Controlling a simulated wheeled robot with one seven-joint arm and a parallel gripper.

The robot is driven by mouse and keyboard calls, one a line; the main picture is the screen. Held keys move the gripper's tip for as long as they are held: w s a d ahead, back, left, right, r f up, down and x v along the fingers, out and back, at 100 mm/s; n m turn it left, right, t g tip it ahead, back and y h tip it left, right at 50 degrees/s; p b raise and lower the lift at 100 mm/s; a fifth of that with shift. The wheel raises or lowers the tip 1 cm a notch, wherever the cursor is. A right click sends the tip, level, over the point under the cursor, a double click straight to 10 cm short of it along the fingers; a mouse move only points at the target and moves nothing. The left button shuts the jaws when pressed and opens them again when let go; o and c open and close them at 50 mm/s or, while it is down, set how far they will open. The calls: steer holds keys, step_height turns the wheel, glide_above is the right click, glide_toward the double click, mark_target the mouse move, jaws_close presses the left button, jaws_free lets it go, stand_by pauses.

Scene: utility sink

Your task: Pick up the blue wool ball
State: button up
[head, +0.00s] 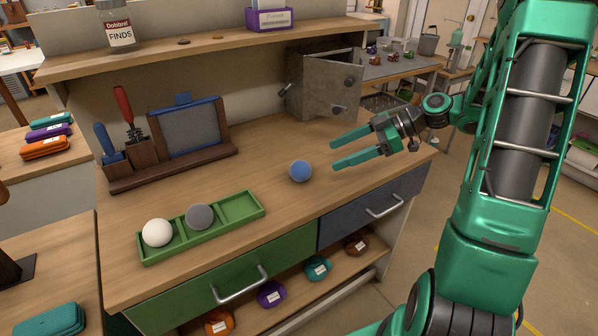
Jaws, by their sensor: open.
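The blue wool ball (300,171) rests on the wooden worktop (270,143), right of the green tray. My gripper (333,154) reaches in from the right, above the worktop. Its two green fingers are apart and point left, with nothing between them. The fingertips are just to the right of the ball and look apart from it; their exact height over the worktop is hard to tell.
The green tray (247,222) holds a white ball (157,233) and a grey ball (199,217); its right compartment is empty. A wooden tool rack (150,176) stands behind. A grey metal box (327,82) stands at the back right.

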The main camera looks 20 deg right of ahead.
mark_target(306, 167)
steer(key=shift+w+a, duration=0.15)
steer(key=x, duration=1)
steer(key=shift+a+f, duration=0.1)
steer(key=shift+a, duration=0.15)
steer(key=c, duration=1.1)
